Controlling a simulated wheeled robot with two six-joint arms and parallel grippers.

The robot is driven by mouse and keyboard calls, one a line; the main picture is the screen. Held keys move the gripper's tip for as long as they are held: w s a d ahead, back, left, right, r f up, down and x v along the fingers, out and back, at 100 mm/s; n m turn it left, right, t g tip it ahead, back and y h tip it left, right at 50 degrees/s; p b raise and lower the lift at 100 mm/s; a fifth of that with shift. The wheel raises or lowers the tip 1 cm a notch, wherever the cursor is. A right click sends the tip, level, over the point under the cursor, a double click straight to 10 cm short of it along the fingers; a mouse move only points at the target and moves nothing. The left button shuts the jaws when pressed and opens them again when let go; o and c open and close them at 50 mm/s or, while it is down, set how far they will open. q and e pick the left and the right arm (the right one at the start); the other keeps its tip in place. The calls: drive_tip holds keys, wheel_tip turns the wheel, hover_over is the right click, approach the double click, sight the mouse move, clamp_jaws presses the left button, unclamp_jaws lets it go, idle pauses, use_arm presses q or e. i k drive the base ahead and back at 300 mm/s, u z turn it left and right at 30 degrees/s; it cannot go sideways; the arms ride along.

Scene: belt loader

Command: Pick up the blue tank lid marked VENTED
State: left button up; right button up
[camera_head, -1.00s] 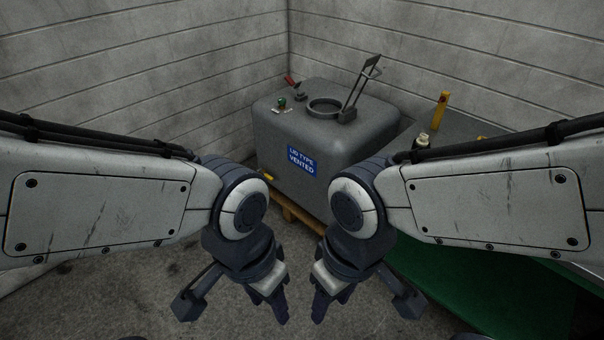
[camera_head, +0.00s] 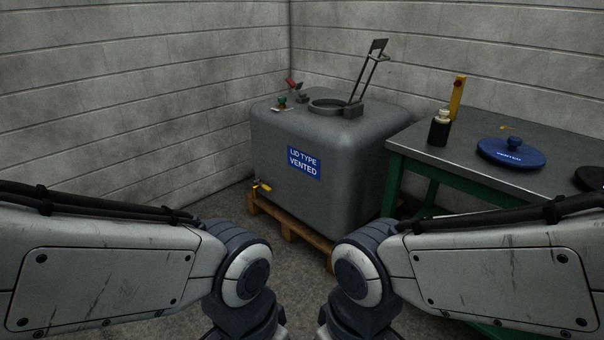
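The blue tank lid (camera_head: 511,153) marked VENTED lies flat near the front edge of the metal-topped table (camera_head: 462,146) at the right. It is a round disc with a raised knob in its middle. The grey tank (camera_head: 335,150) bears a blue sign (camera_head: 304,163) reading LID TYPE VENTED, and its round top opening (camera_head: 328,106) is uncovered. Both my arms reach in low from the sides, well short of the lid. Both grippers are cut off below the bottom edge of the view.
A dark bottle (camera_head: 439,130) and a yellow upright piece (camera_head: 457,98) stand left of the lid on the table. A black disc (camera_head: 591,177) lies at the right edge. The tank stands on a wooden pallet (camera_head: 291,229) by the walls. Floor is clear left of the pallet.

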sight(511, 152)
drive_tip(key=u, duration=0.65)
drive_tip(key=i, duration=0.35)
drive_tip(key=z, duration=2.15)
